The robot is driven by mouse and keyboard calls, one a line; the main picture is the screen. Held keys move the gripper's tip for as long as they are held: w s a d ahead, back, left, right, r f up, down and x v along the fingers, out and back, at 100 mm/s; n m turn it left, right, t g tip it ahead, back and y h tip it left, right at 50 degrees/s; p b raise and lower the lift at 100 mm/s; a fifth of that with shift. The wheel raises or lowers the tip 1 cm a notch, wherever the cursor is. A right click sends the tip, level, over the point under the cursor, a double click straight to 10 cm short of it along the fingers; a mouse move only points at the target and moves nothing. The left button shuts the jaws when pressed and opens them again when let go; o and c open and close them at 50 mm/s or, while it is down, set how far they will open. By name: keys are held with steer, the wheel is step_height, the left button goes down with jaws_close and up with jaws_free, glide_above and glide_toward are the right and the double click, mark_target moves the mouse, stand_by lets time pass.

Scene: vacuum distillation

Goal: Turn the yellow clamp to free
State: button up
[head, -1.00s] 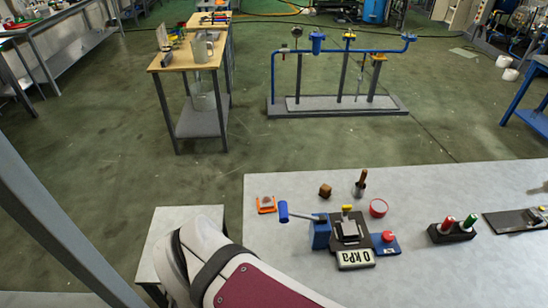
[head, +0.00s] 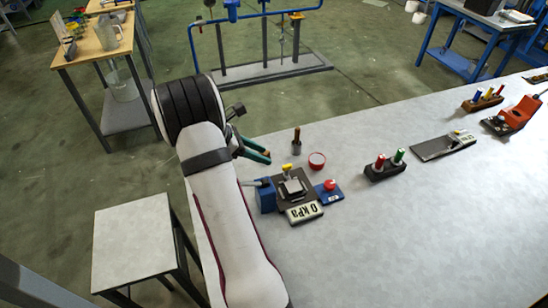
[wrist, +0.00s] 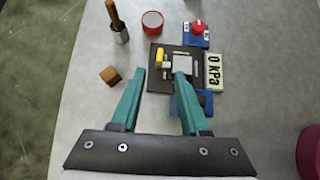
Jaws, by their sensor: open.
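The yellow clamp (wrist: 159,57) is a small yellow piece on the dark apparatus base (wrist: 152,84). It also shows in the head view (head: 286,167), beside the grey block on that base. My gripper (wrist: 158,74) has its two teal fingers spread apart with nothing between them, over the near-left part of the apparatus. In the head view my gripper (head: 268,157) is at the left of the apparatus. The clamp lies just beyond the fingertips in the wrist view. Whether the fingers touch anything cannot be told.
A "0 kPa" display (head: 304,213) and a red knob on a blue box (head: 330,186) adjoin the apparatus. A red dish (head: 317,160), a wooden-handled tool (head: 296,141) and a brown cube (wrist: 110,75) stand nearby. A rack with red and green pieces (head: 385,169) is right.

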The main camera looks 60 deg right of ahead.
mark_target(287, 165)
steer(key=x, duration=1)
jaws_close()
